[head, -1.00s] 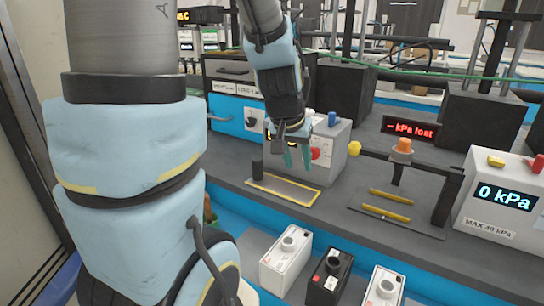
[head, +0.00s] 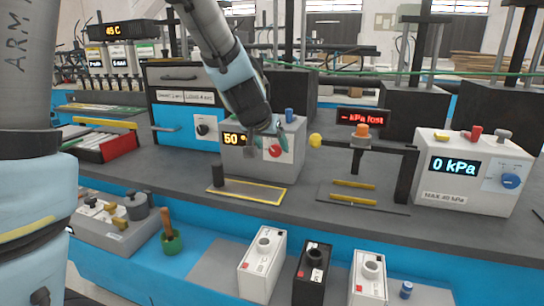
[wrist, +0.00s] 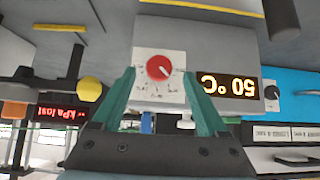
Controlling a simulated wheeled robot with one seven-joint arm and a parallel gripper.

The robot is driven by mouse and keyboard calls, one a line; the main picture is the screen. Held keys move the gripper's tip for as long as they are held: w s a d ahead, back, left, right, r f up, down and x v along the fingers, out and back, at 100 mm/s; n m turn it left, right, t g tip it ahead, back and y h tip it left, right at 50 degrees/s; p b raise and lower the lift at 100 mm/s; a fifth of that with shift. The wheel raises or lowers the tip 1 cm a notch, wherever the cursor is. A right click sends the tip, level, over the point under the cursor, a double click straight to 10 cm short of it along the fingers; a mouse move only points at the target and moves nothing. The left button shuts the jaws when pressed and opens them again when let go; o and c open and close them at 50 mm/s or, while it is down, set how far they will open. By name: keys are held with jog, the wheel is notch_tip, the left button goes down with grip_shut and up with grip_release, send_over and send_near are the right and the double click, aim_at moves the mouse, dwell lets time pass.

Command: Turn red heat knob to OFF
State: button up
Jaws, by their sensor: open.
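The red heat knob (head: 275,151) is on the front of a small light-grey box (head: 290,168) on the bench. The box's display (head: 234,139) reads 50 in the head view and 50 °C, upside down, in the wrist view. My gripper (head: 280,133) is in front of the box, close to the knob. In the wrist view the red knob (wrist: 159,67) lies between and beyond the open green fingers (wrist: 160,90), with nothing gripped. A white pointer line shows on the knob, but the dial lettering is too small to read. I cannot tell whether a finger touches the box.
A yellow-rimmed tray (head: 268,193) with a dark cylinder lies before the box. A yellow ball (head: 315,140) on a dark stand is close on the right. A 0 kPa box (head: 440,195) stands farther right.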

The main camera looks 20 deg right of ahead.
aim_at(274, 150)
jog(key=shift+x, duration=1.6)
jog(key=shift+s+r, duration=0.1)
grip_shut()
